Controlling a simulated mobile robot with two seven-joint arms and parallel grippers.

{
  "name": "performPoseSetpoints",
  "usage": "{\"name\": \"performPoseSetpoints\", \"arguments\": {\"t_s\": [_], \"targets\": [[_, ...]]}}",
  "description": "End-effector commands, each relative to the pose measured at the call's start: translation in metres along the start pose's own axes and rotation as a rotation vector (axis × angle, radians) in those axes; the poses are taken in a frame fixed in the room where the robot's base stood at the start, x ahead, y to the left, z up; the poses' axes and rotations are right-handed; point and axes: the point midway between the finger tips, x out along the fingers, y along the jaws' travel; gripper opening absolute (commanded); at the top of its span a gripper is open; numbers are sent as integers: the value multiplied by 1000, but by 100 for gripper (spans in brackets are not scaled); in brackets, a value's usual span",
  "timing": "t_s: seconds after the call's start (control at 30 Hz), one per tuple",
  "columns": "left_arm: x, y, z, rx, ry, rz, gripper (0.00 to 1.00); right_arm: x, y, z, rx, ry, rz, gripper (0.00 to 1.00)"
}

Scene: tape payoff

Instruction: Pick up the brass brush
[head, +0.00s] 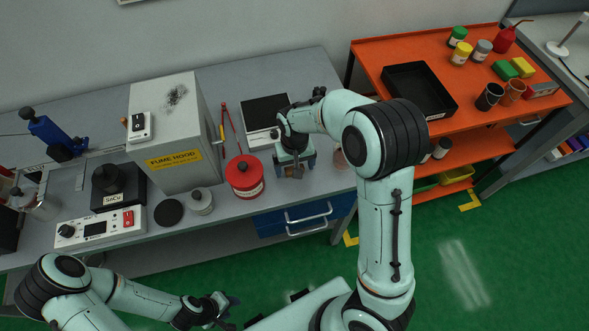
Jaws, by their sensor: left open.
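I cannot clearly make out a brass brush. A slim tool with red and yellow parts (222,124) lies on the grey bench (308,72) beside the fume hood box, too small to identify. My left gripper (228,308) is open and empty low in front of the bench, over the floor and away from the tools. My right gripper (293,168) points down at the bench right of a red lidded can (245,178). My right wrist covers its fingers and whatever is under them, so its jaws and any held thing are hidden.
The grey fume hood box (165,125) stands tall on the bench. A black-topped scale (266,112) lies behind my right gripper. A white control unit (98,228) and a blue device (50,132) are at left. An orange cart (385,62) with a black tray (420,112) stands right.

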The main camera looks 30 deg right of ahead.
Motion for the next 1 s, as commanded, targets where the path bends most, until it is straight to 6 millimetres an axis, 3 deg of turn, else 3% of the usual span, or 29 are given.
{"name": "performPoseSetpoints", "arguments": {"t_s": [0.13, 0.3, 0.33, 0.77, 1.0], "targets": [[0, 0, 0, 0, 0, 0, 43, 0, 0, 0, 0, 0, 0, 92], [0, 0, 0, 0, 0, 0, 43, -1, 0, 0, 0, 0, 0, 36], [0, 0, 0, 0, 0, 0, 43, -1, 0, 0, 0, 0, 0, 32], [-1, 1, -1, 0, 1, 0, 43, -9, 0, -1, 0, 3, -2, 31], [-6, 4, -4, 2, 6, 2, 43, -50, -1, -2, 0, 8, -4, 31]]}}
